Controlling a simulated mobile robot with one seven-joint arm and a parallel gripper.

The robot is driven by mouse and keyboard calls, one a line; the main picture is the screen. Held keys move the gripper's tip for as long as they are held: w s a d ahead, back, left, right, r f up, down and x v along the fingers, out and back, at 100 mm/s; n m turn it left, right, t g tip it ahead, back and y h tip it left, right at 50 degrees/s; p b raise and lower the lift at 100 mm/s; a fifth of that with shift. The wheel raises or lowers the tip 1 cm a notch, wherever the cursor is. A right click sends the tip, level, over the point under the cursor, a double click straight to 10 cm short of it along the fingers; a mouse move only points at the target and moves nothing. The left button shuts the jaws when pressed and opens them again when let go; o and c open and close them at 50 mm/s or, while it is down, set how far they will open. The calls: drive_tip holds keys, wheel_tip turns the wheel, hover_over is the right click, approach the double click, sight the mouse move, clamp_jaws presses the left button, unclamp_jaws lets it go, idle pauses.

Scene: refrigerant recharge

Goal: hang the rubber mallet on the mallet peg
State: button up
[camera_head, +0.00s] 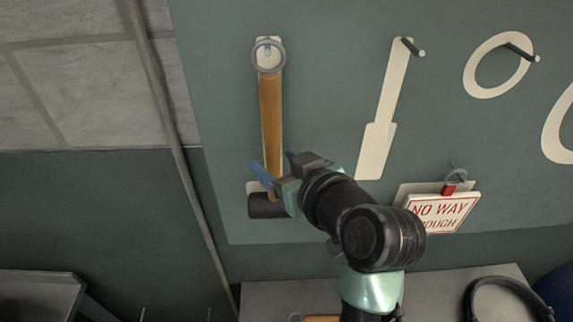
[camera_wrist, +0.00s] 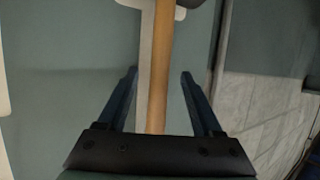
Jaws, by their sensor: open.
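The rubber mallet (camera_head: 271,110) hangs upright against the green board, with a wooden handle and a black head (camera_head: 264,207) at the bottom. A grey ring at its top end appears to be around the mallet peg (camera_head: 267,46), over a pale mallet-shaped outline. My gripper (camera_head: 273,163) is open at the lower handle, just above the head. In the wrist view the handle (camera_wrist: 158,80) runs between the two blue fingers (camera_wrist: 160,74), with a gap on each side. Part of the head is hidden behind my gripper.
To the right are a pale tool outline (camera_head: 378,140) with an empty peg (camera_head: 413,47) and a ring outline (camera_head: 474,80) with another peg. A red-lettered sign (camera_head: 441,211) hangs below them. A bench (camera_head: 270,291) with black headphones (camera_head: 500,285) stands underneath.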

drive_tip(key=b+v, duration=0.3)
drive_tip(key=v, duration=1)
drive_tip(key=w+a+r+m+t+h, duration=0.1)
drive_tip(key=w+r+m+t+h, duration=0.1)
drive_tip(key=r+t, duration=0.35)
drive_tip(key=w+a+r+m+t+h, duration=0.1)
drive_tip(key=w+r+t, duration=0.15)
drive_tip(key=r, duration=0.55)
drive_tip(key=s+a+r+m+t+h, duration=0.1)
drive_tip(key=s+r+t, duration=0.2)
drive_tip(key=r, duration=0.4)
drive_tip(key=s+a+r+m+t+h, duration=0.1)
drive_tip(key=s+a+r+t+h, duration=0.1)
drive_tip(key=s+r+t, duration=0.2)
wheel_tip(320, 180, up, 4)
drive_tip(key=shift+a+f+b, duration=0.1)
drive_tip(key=shift+a+b, duration=0.2)
